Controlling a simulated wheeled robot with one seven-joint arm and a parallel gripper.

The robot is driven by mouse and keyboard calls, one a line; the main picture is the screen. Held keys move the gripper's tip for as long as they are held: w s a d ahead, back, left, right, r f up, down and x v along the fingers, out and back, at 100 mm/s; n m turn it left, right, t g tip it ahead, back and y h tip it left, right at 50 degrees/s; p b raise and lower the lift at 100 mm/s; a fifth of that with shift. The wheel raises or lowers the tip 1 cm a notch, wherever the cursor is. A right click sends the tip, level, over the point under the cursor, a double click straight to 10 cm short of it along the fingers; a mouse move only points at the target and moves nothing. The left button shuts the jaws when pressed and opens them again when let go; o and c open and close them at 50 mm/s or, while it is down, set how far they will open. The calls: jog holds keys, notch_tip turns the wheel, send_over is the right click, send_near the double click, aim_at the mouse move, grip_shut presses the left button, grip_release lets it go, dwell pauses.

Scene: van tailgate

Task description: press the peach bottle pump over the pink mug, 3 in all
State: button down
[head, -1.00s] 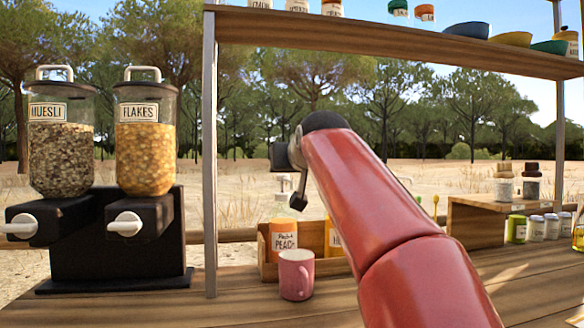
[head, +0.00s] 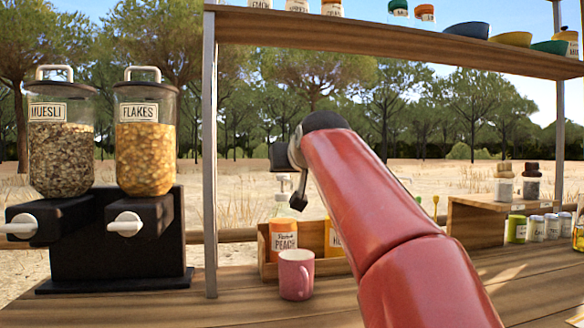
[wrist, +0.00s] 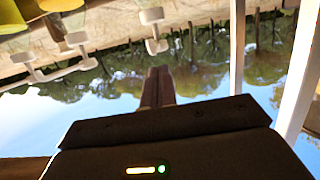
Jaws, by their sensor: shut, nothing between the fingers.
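The peach bottle (head: 284,243) stands in a wooden rack behind the pink mug (head: 297,283), its orange label facing me. Its white pump (head: 283,197) rises above the rack. The pink mug is upright on the counter in front of the bottle, handle toward the right. My gripper (head: 298,205) is shut and empty, pointing down close beside the pump; I cannot tell whether they touch. In the wrist view the shut fingers (wrist: 157,72) show below several white pump heads (wrist: 152,16) in a tilted, inverted picture. The mug is not visible there.
Cereal dispensers (head: 146,140) stand left, beyond a shelf post (head: 210,150). A shelf (head: 400,45) runs above. Jars and a wooden riser (head: 475,230) are at the right.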

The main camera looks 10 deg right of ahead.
notch_tip(320, 180, up, 6)
jog(key=s+p, duration=0.1)
jog(key=s, duration=0.1)
jog(key=shift+r+p, duration=0.15)
jog(key=shift+p, duration=0.2)
jog(key=shift+w, duration=0.15)
jog(key=p, duration=0.3)
send_over(285, 178)
jog(key=w, duration=0.1)
notch_tip(285, 178, down, 2)
jog(key=shift+f, duration=0.15)
jog(key=shift+f+b, duration=0.6)
jog(key=shift+f, duration=0.05)
jog(key=shift+s+f, duration=0.2)
jog(key=shift+f, duration=0.05)
jog(key=shift+f+b, duration=0.7)
jog(key=shift+f, duration=0.5)
